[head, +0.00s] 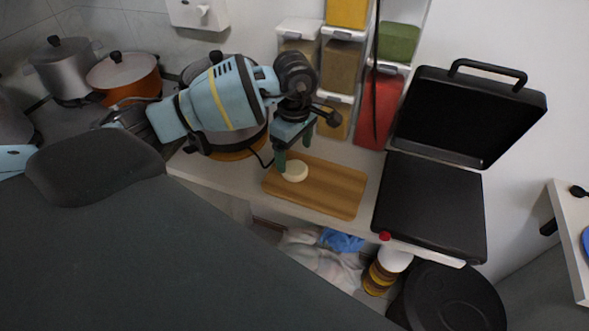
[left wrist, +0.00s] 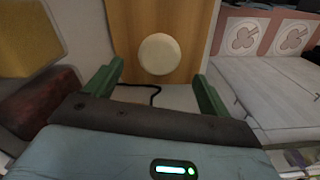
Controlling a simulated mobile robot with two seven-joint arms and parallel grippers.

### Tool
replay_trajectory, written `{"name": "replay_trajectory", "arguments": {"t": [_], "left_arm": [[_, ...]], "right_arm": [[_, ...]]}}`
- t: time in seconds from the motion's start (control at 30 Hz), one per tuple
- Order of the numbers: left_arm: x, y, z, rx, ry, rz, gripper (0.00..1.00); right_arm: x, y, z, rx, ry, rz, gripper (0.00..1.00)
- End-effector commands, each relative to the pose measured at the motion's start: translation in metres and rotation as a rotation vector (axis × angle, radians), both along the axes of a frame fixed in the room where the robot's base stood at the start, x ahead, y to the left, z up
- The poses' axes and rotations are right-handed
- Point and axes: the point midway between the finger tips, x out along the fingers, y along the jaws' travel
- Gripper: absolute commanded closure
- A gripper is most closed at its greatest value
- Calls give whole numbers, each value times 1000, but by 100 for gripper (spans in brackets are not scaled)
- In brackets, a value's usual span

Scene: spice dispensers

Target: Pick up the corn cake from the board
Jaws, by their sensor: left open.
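The corn cake (head: 296,171) is a pale round disc lying on the left part of the wooden board (head: 335,190) on the counter. My left gripper (head: 293,160) reaches in from the left and points down just above and beside the corn cake. In the left wrist view the corn cake (left wrist: 159,54) lies on the board (left wrist: 203,14), ahead of and between the two green fingers of my left gripper (left wrist: 158,88). The fingers are spread apart with nothing between them. My right gripper is not in view.
A black open grill (head: 432,200) stands right of the board. Spice dispensers (head: 340,65) hang on the wall behind. A pot (head: 235,140) is left of the board, partly behind my arm. An orange pot (head: 124,75) stands farther left. A black cable hangs near the dispensers.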

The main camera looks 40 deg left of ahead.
Motion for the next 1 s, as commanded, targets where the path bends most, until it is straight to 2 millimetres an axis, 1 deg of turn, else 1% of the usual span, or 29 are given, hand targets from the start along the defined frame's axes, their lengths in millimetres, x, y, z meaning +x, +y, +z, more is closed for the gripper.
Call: {"name": "replay_trajectory", "arguments": {"t": [0.17,0.37,0.5,0.63,0.83,1.0], "left_arm": [[0,-1,-4,-2,-1,0,18],[0,-2,-29,-1,0,1,18],[0,-2,-47,-2,0,2,18],[1,-2,-53,-1,-2,1,18],[1,-2,-53,-1,-2,0,18],[1,-2,-53,-2,-2,0,41]], "right_arm": [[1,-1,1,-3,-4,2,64],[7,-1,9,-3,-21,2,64],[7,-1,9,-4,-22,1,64],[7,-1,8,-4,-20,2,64],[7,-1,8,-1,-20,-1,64],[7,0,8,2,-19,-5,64]]}}
